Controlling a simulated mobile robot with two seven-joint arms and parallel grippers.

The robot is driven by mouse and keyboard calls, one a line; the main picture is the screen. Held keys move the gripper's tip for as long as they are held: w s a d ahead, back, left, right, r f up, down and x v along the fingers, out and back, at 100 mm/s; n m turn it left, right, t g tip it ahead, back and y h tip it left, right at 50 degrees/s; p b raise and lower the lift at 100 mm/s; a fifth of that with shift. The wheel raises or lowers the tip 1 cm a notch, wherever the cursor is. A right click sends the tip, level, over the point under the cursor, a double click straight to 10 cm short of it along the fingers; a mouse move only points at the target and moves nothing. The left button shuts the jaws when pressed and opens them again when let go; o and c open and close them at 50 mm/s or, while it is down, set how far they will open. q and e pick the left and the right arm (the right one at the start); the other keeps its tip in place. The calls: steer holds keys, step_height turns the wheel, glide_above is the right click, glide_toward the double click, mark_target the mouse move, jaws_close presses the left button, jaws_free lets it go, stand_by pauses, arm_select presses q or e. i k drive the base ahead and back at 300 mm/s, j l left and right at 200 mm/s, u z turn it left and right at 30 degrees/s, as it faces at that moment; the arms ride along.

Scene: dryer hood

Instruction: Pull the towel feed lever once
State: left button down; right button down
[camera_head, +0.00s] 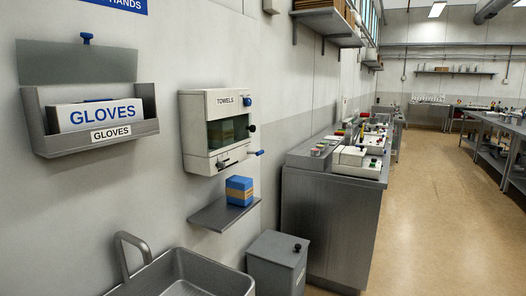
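The towel dispenser (217,131) is a white wall box labelled TOWELS, with a dark window (228,130) in its front. A lever with a blue tip (256,153) sticks out to the right at its lower right corner. A blue knob (248,102) sits at its upper right, a black knob (251,128) at the right of the window, and a small dark handle (222,164) at the lower front. Neither of my grippers shows in the head view.
A small shelf (212,216) under the dispenser holds a blue box (239,190). A steel sink (205,269) with a tap (122,250) is below, beside a grey lidded bin (277,262). A glove holder (90,120) hangs left. The floor (435,200) at right is clear.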

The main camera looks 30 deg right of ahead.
mark_target(258, 153)
steer(key=z, duration=1.15)
steer(key=i+l, duration=0.2)
steer(key=i, duration=0.35)
steer(key=i+l+z, duration=0.1)
steer(key=i, duration=0.5)
